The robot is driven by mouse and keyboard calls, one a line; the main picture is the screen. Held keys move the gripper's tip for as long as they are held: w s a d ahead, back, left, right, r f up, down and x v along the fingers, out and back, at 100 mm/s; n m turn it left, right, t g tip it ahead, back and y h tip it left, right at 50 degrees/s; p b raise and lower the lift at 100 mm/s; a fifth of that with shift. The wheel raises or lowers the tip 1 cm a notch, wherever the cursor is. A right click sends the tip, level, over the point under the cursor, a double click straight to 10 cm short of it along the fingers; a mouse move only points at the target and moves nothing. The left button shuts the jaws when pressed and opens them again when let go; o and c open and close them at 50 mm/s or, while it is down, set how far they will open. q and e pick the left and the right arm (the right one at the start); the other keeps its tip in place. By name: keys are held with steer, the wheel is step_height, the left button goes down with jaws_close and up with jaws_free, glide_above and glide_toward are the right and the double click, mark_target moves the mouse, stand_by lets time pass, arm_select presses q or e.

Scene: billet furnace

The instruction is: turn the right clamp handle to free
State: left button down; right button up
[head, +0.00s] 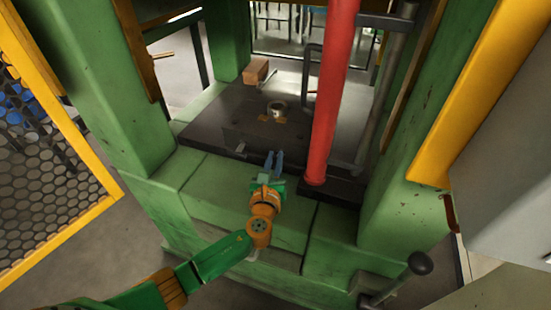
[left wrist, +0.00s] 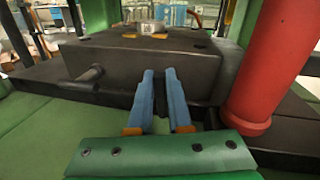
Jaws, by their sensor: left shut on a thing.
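My left gripper (head: 274,158) reaches in over the green press ledge to the front face of the dark block (left wrist: 130,62). Its blue fingers (left wrist: 158,95) show close in the left wrist view, with a narrow strip of dark metal, the right clamp handle (left wrist: 160,97), between them. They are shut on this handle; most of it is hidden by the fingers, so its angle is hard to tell. Another dark handle (left wrist: 86,80) sticks out at the left of the same face. My right gripper is in neither view.
A red column (head: 331,110) stands close to the right of my left gripper. Green press posts (head: 85,75) flank the bed. A small ring-shaped part (head: 276,108) and a brown block (head: 256,71) sit farther back. A black-knobbed lever (head: 419,263) is at lower right.

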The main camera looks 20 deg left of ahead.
arm_select(q)
steer(key=n, duration=0.1)
steer(key=n+p, duration=0.1)
steer(key=n, duration=0.1)
steer(key=shift+a+g, duration=0.25)
steer(key=shift+g, duration=0.15)
steer(key=n, duration=0.2)
steer(key=n+h, duration=0.1)
steer(key=n, duration=0.1)
steer(key=shift+a+f+p, duration=0.2)
steer(key=shift+a+p, duration=0.1)
steer(key=shift+p, duration=0.1)
steer(key=n, duration=0.2)
steer(key=n+h, duration=0.1)
steer(key=n, duration=0.1)
steer(key=shift+a+f+g+p, duration=0.1)
steer(key=shift+f+g+p, duration=0.2)
steer(key=shift+g, duration=0.1)
steer(key=shift+f+n+h, duration=0.25)
steer(key=shift+n+h, duration=0.45)
steer(key=shift+n, duration=0.9)
steer(key=c, duration=0.8)
jaws_free()
steer(key=shift+f, duration=0.1)
steer(key=shift+c, duration=0.2)
